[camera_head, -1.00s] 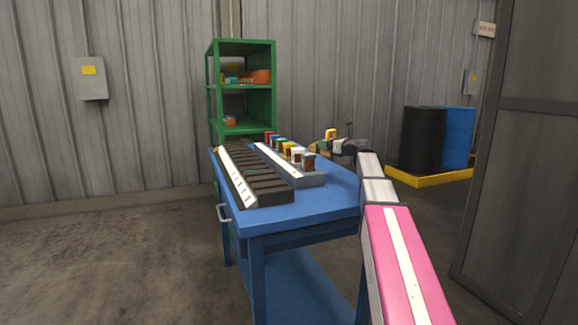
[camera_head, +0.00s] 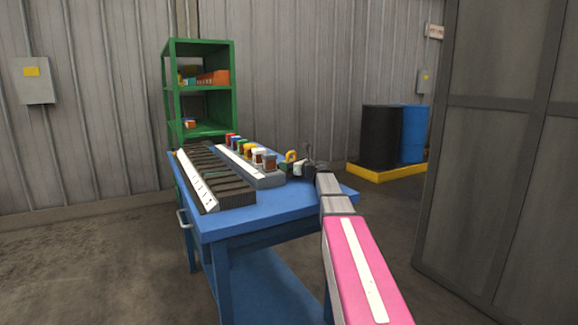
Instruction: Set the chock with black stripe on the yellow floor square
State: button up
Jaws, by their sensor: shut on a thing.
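My arm reaches over the right end of the blue workbench, with my gripper (camera_head: 300,168) small and dark near its far right edge. A small yellow thing (camera_head: 290,156) shows at the gripper and appears held in it. It is too small to tell its shape or whether it bears a black stripe, so I cannot be sure it is the chock. The jaws are partly hidden by the wrist. I see no yellow floor square in this view.
The blue workbench (camera_head: 270,211) carries a dark slotted rack (camera_head: 232,190) and a grey rack with several coloured-top items. A green shelf (camera_head: 169,100) stands behind. Barrels stand on a yellow-edged base (camera_head: 385,174) at right. A grey cabinet (camera_head: 500,170) closes the right side; floor at left is clear.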

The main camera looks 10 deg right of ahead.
jog(key=o, duration=1.1)
jog(key=shift+f, duration=0.1)
jog(key=shift+s+d, duration=0.15)
jog(key=shift+s, duration=0.05)
send_over(310, 181)
jog(key=shift+d, duration=0.1)
jog(key=shift+r, duration=0.25)
